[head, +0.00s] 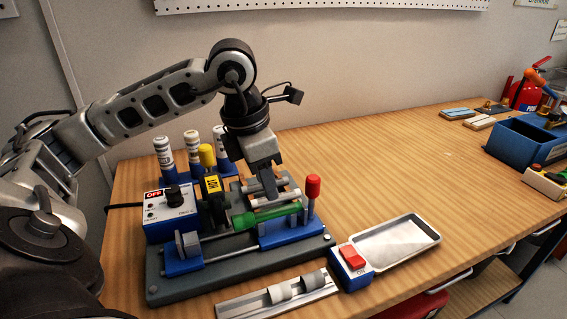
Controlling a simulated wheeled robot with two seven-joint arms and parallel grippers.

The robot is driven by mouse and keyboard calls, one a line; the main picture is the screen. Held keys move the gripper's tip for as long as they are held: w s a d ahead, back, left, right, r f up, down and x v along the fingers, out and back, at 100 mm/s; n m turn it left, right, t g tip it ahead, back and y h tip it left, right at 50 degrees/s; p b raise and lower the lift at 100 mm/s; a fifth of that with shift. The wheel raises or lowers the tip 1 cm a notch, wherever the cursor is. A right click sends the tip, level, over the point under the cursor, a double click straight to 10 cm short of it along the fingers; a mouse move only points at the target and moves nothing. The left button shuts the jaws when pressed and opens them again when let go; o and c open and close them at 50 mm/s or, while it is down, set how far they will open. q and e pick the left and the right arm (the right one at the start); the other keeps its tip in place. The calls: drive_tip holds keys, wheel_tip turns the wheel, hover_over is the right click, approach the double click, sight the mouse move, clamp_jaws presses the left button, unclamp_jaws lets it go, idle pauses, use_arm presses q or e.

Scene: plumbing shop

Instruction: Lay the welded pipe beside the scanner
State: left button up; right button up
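A green pipe (268,213) lies across the blue and grey bench machine (240,262), between its blue blocks. I take it for the welded pipe; no weld seam can be made out. My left gripper (270,194) points down at the machine, just above and behind the green pipe, close to some light grey bars. Its fingers overlap in this view, so I cannot tell whether they are open or hold anything. My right gripper is out of view. I cannot surely identify a scanner.
A control box (168,212) marked OFF, white cylinders (164,152) and a red-topped post (313,187) surround the work area. In front are a red-button box (351,261), an empty metal tray (398,243) and a rail (262,301). A blue bin (520,142) stands right. The table's middle is clear.

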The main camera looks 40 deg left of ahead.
sight(272, 210)
use_arm(q)
drive_tip(key=shift+s+d+f+b, duration=0.1)
drive_tip(key=shift+s+f+b, duration=0.2)
drive_tip(key=shift+f, duration=0.4)
drive_tip(key=shift+w+f+b, duration=0.2)
drive_tip(key=shift+f+b, duration=0.4)
drive_tip(key=shift+f, duration=0.05)
drive_tip(key=shift+w+d+f+b, duration=0.15)
drive_tip(key=shift+f+b, duration=0.25)
drive_tip(key=shift+f, duration=0.3)
drive_tip(key=shift+w+d+f+b, duration=0.15)
drive_tip(key=shift+f+b, duration=0.25)
drive_tip(key=shift+f, duration=0.25)
drive_tip(key=shift+w+a+f+b, duration=0.1)
drive_tip(key=shift+f+b, duration=0.25)
drive_tip(key=shift+f, duration=0.3)
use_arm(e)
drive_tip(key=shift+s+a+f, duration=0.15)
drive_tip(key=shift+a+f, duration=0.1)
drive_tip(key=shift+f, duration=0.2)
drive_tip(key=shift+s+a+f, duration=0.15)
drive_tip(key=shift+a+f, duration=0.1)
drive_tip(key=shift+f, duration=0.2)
use_arm(q)
drive_tip(key=shift+c, duration=0.3)
drive_tip(key=c, duration=0.7)
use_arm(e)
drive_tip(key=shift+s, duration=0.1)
